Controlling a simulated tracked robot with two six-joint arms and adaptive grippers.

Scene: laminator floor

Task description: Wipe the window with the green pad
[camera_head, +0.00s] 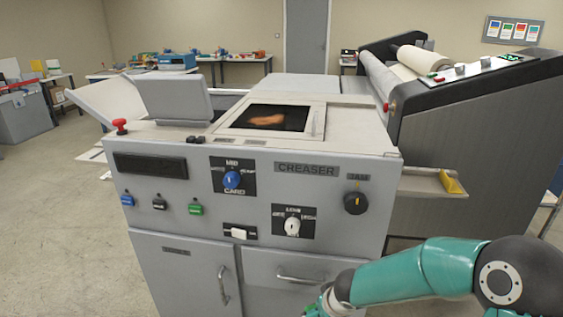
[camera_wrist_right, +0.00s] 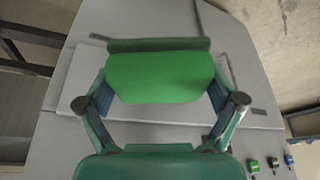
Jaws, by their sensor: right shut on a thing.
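The window (camera_head: 264,118) is a dark pane in a pale frame on top of the creaser, with a small handle at its right side. An orange-brown smear (camera_head: 268,119) lies across its middle. In the right wrist view, my right gripper (camera_wrist_right: 160,84) is shut on the green pad (camera_wrist_right: 158,78), with one finger at each side of it. In the head view my right arm reaches in low at the right, in front of the creaser; its fingertips and the pad are out of that view. The pad is away from the window. My left gripper is not in view.
The grey creaser (camera_head: 345,140) has knobs and buttons on its front and a red mushroom button (camera_head: 121,126) at its top left. A raised grey cover (camera_head: 173,97) stands left of the window. A laminator with rollers (camera_head: 420,60) stands at the right.

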